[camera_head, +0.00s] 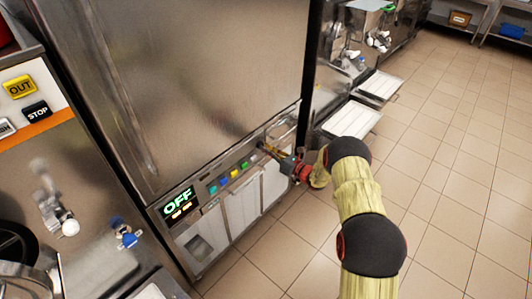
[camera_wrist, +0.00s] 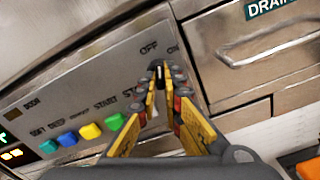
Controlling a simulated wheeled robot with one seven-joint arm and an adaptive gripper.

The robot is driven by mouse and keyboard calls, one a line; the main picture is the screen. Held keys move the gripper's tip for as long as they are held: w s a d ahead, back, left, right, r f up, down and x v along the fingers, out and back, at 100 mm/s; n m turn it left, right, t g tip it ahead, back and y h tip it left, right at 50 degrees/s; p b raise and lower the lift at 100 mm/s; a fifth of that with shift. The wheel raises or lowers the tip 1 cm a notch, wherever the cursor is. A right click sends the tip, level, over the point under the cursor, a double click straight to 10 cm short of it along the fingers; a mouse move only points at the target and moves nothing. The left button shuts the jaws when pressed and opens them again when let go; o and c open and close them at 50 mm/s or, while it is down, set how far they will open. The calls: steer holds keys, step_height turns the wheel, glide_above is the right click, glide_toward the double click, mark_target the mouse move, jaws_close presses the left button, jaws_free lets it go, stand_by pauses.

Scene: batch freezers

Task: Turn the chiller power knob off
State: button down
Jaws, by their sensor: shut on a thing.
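The chiller is the tall steel cabinet (camera_head: 215,75) at the left in the head view. Its control panel (camera_wrist: 75,90) fills the left of the wrist view. My gripper (camera_head: 268,152) reaches the right end of that panel. In the wrist view my gripper's (camera_wrist: 164,78) yellow fingers are shut on the dark power knob (camera_wrist: 158,71), one on each side. "OFF" and part of "ON" show above the knob. The fingers cover most of the knob, so its exact angle is hard to tell. The display (camera_head: 177,203) shows green "OFF".
Blue, yellow and green buttons (camera_wrist: 90,131) sit left of the knob. A drawer with a bar handle (camera_wrist: 270,50), marked "DRAIN", is at its right. A machine with "OUT" and "STOP" buttons (camera_head: 37,111) stands at the left. The tiled floor (camera_head: 450,170) is clear at the right.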

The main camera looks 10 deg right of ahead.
steer(key=shift+w+r+n+b, duration=0.15)
steer(key=shift+n+b, duration=0.4)
steer(key=shift+n, duration=0.55)
steer(key=shift+s+r+n+b, duration=0.15)
steer(key=shift+n+b, duration=0.4)
steer(key=shift+n, duration=0.55)
steer(key=shift+w+r, duration=0.1)
steer(key=c, duration=2.2)
jaws_free()
steer(key=shift+a, duration=0.1)
steer(key=shift+o, duration=1.4)
steer(key=shift+f, duration=0.2)
steer(key=shift+f, duration=0.1)
steer(key=v, duration=1.2)
